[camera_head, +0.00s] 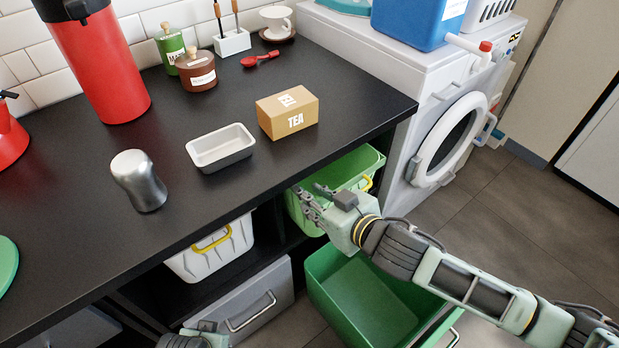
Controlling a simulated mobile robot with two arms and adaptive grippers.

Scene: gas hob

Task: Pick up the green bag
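I see no thing that is clearly a green bag. A green bin (352,166) with a yellow handle stands on the shelf under the black counter, partly hidden by my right gripper. Below it a deep green drawer (366,303) is pulled out; the part of its inside that shows looks empty. My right gripper (311,200) is in front of the green bin, below the counter edge. Its fingers look spread, with nothing between them. My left gripper (207,327) shows only in part at the bottom edge; its fingers cannot be made out.
The black counter (85,235) holds a tea box (288,113), a metal tin (221,148), a steel shaker (139,181) and a red flask (98,65). A white bin (213,252) sits on the shelf. A washing machine (408,73) stands at the right, with open floor before it.

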